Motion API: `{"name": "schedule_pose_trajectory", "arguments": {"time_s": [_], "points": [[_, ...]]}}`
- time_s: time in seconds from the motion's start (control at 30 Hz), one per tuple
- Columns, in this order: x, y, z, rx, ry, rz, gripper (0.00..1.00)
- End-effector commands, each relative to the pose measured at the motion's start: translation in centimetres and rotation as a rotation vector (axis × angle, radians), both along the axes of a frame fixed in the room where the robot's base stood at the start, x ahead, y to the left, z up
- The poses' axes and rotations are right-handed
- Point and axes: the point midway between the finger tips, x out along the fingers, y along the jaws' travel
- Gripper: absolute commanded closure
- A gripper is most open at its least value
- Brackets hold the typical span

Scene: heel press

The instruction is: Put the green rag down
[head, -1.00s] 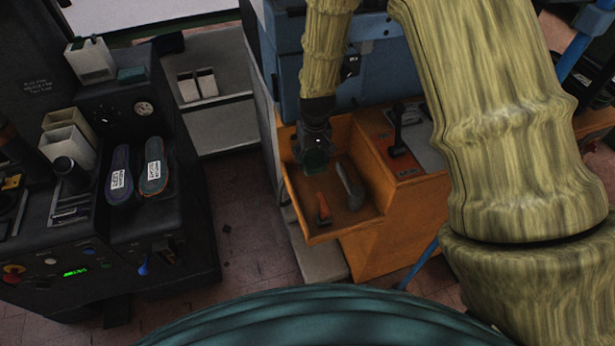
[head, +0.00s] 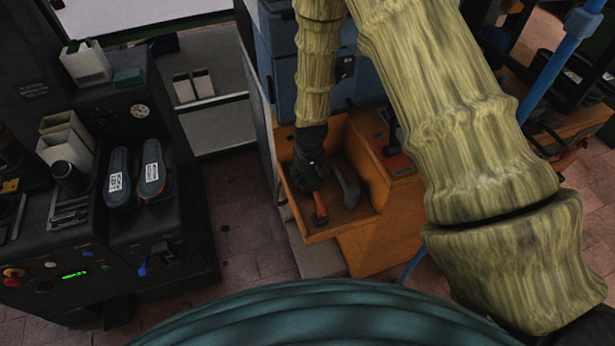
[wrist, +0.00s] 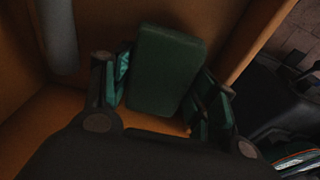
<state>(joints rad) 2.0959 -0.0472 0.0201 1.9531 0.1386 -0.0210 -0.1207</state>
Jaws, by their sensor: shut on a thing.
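The green rag (wrist: 167,70) is a dark green, block-like piece between the fingers of my gripper (wrist: 165,88) in the wrist view. My gripper is shut on it. In the head view my gripper (head: 309,178) points down inside the orange-brown wooden tray (head: 328,234), and a little of the green rag (head: 316,170) shows at its fingers. Whether the rag touches the tray floor I cannot tell.
In the tray, an orange-handled tool (head: 320,208) lies just below my gripper, and a grey curved tool (head: 346,185) lies to its right. Tray walls stand close around. A black lever (head: 392,135) stands right of the tray.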

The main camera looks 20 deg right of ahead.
Motion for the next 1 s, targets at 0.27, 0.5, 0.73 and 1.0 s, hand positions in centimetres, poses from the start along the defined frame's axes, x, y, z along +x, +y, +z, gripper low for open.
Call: {"name": "schedule_pose_trajectory", "arguments": {"time_s": [0.27,0.5,0.73,1.0], "points": [[0.0,0.0,-1.9,0.0,0.0,0.0,0.65],[0.0,0.0,-2.0,0.0,0.001,0.0,0.65],[0.0,0.0,-2.2,0.0,0.0,0.0,0.2],[0.0,0.0,-2.2,0.0,0.001,0.0,0.2]]}}
